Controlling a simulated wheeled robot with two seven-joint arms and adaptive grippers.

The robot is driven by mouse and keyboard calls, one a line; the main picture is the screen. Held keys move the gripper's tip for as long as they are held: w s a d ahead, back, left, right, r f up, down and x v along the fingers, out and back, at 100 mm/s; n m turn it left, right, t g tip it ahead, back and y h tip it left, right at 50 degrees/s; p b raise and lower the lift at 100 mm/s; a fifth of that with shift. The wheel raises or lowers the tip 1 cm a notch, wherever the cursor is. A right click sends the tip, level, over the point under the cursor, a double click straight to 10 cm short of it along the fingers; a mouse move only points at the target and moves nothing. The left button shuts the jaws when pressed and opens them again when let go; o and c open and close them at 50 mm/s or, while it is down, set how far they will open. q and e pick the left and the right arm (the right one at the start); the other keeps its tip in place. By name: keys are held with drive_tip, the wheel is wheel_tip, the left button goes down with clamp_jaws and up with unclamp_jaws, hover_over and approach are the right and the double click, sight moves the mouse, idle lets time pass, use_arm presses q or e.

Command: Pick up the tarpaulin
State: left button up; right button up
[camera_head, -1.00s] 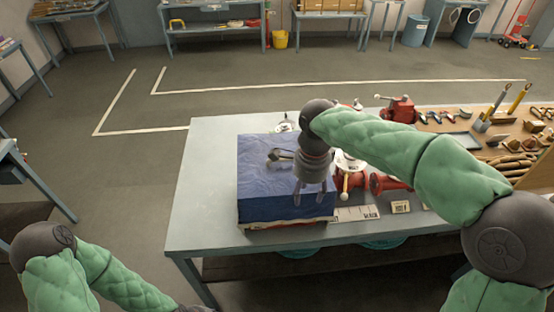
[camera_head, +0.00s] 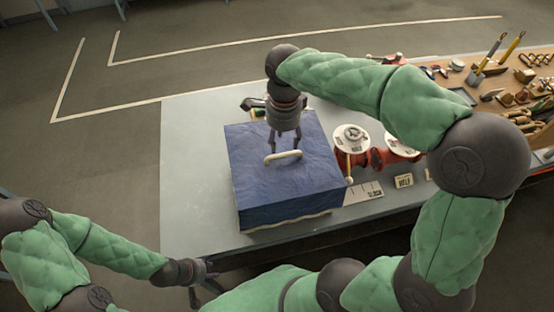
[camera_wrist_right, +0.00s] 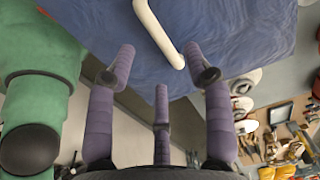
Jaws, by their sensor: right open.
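The tarpaulin (camera_head: 260,180) is a dark blue, wrinkled sheet covering the top and sides of a block-shaped stack on the table. A cream bar-like handle (camera_head: 283,157) lies on its top; it also shows in the right wrist view (camera_wrist_right: 158,32). My right gripper (camera_head: 284,148) points down over the tarpaulin, its fingertips close to the handle. In the right wrist view its fingers (camera_wrist_right: 160,65) are spread and empty, with the handle just beyond them. Whether they touch it is unclear. My left gripper (camera_head: 203,288) is low, in front of the table, partly hidden; its opening is unclear.
The grey table (camera_head: 190,160) is bare left of the tarpaulin. Red valve parts with white discs (camera_head: 352,138) stand close on its right, near small labels (camera_head: 403,180). A wooden tool board (camera_head: 510,85) lies further right. My right arm spans the table's right part.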

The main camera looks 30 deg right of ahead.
sight(284, 155)
drive_tip(key=f, duration=0.2)
drive_tip(key=shift+w+f, duration=0.25)
drive_tip(key=shift+f, duration=0.1)
drive_tip(key=f, duration=0.2)
drive_tip(key=s+f+p, duration=0.1)
drive_tip(key=f, duration=0.1)
drive_tip(key=shift+d+f, duration=0.2)
drive_tip(key=shift+f, duration=0.1)
drive_tip(key=shift+w+f, duration=0.1)
drive_tip(key=shift+f, duration=0.2)
drive_tip(key=shift+c, duration=0.3)
drive_tip(key=shift+r, duration=0.1)
clamp_jaws()
